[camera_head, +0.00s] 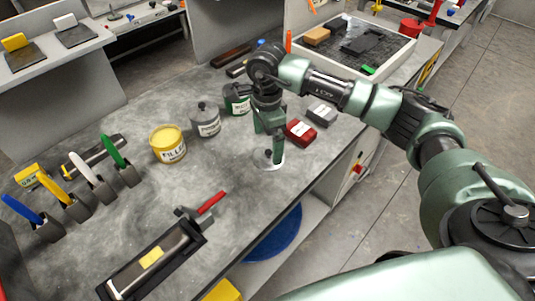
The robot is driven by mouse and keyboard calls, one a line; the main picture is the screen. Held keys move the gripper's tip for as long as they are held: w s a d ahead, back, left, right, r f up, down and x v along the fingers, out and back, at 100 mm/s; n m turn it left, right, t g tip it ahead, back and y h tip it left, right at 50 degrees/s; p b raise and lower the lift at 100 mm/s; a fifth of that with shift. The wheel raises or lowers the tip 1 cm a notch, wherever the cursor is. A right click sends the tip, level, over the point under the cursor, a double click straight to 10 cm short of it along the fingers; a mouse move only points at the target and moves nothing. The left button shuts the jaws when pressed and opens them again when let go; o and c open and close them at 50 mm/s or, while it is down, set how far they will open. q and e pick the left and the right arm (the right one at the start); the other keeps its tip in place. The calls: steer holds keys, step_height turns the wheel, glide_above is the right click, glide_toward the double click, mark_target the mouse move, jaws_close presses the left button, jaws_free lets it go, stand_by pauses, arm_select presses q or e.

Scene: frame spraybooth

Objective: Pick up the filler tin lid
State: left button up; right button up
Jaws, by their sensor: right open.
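A yellow filler tin (168,144) stands upright on the grey bench, left of the middle. A small pale round disc (268,166), which looks like the filler tin lid, lies flat near the bench's front edge. My right gripper (269,153) points down right over this disc, with its fingers open. The fingers cover part of the disc, and I cannot tell whether they touch it. My left gripper is not in view.
Grey and green-labelled tins (206,120) stand behind the disc, and a red box (300,132) lies to its right. A black tray (155,262) and a red-handled tool (211,202) lie in front. Upright coloured-handled tools (115,158) stand at left. Bare bench lies between.

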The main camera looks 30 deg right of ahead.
mark_target(268, 151)
step_height(268, 151, down, 4)
steer(key=shift+d+r+p, duration=0.1)
steer(key=shift+r+p, duration=0.05)
steer(key=shift+p, duration=0.65)
steer(key=shift+f, duration=0.4)
steer(key=c, duration=1.1)
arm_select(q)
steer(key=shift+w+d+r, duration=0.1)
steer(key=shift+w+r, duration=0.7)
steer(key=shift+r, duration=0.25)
arm_select(e)
steer(key=shift+c, duration=0.5)
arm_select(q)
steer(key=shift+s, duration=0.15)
arm_select(e)
steer(key=shift+r, duration=0.1)
